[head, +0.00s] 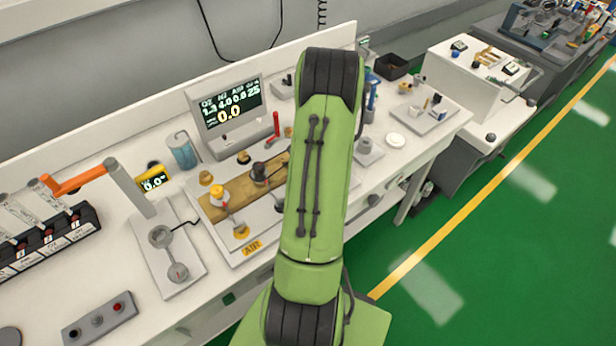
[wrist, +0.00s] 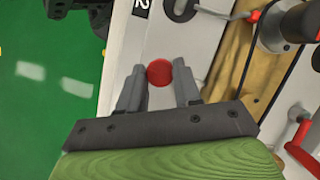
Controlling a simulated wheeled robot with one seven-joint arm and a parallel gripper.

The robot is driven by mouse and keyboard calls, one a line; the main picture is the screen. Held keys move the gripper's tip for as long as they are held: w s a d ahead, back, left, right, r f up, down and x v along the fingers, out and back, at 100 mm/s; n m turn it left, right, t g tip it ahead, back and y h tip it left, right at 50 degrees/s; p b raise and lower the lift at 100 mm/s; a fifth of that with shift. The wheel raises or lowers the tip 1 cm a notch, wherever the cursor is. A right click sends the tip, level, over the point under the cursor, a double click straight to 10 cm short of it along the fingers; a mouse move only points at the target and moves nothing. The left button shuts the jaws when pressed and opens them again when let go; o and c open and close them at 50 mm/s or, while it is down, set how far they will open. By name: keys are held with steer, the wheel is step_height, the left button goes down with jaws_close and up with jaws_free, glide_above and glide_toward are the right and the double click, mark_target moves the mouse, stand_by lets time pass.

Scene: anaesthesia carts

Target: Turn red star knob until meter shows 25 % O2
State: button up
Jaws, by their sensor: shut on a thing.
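The red knob (wrist: 159,73) shows in the wrist view as a round red top on a pale panel. My gripper (wrist: 159,75) is shut on it, with one finger at each side. In the head view my green arm covers the knob and my gripper. The meter display (head: 231,104) stands behind the panel, left of my arm. Its top row seems to read 1.3, 4.0, 0.6 and 25, with a large 0.0 below. The heading over the 25 is too small to read surely. A small yellow meter (head: 153,178) farther left appears to show 0.0.
A wooden-topped panel with a yellow knob (head: 217,193) and a black knob (head: 259,172) lies left of my arm. A red lever (head: 276,125) stands behind it. An orange-handled post (head: 125,184) rises farther left. Green floor (head: 480,250) is open at right.

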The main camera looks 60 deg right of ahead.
steer(key=shift+d, duration=0.1)
steer(key=o, duration=1)
steer(key=shift+o, duration=0.2)
steer(key=p+v, duration=0.4)
steer(key=v, duration=1.1)
steer(key=shift+r, duration=0.45)
